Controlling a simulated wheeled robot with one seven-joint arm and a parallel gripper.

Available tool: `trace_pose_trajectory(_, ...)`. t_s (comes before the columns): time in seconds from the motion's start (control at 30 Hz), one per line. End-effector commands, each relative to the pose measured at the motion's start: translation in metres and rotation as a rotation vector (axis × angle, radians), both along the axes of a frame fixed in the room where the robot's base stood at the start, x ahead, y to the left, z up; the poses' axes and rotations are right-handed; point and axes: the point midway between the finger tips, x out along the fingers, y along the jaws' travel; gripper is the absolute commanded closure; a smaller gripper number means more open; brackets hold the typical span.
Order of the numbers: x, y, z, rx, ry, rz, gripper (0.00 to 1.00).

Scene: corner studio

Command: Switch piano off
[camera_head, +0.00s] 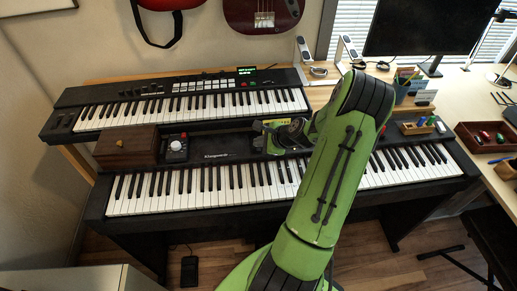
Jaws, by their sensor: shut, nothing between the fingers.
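The piano (215,157) is a long black digital one on a stand, with its full row of keys facing me. A smaller black keyboard (190,84) stands above and behind its left part, with a lit green display (246,71). My green arm rises from the bottom and bends back to the left over the piano. My gripper (264,137) is low over the piano's panel, right of the brand lettering. It is shut and empty. Its fingertips are small and partly unclear, so I cannot tell whether they touch the panel. My arm hides part of the keys and panel. I cannot make out a power switch.
A wooden box (126,147) and a small device with a knob (177,149) stand on the piano's left. A pen holder (405,84), monitor (428,27) and red tray (487,137) are at right. A pedal (189,271) lies on the floor.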

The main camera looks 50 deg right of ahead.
Motion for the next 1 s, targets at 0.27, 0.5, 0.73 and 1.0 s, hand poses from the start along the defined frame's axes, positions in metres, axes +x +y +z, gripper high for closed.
trace_pose_trajectory(0.27, 0.0000, 0.0000, 0.0000, 0.000, 0.000, 0.000, 1.00)
trace_pose_trajectory(0.5, 0.0000, 0.0001, -0.0032, 0.000, 0.001, 0.001, 1.00)
trace_pose_trajectory(0.73, -0.0001, 0.0000, -0.0087, 0.001, 0.000, -0.001, 1.00)
trace_pose_trajectory(1.0, -0.0001, 0.0001, -0.0089, 0.000, 0.000, 0.000, 1.00)
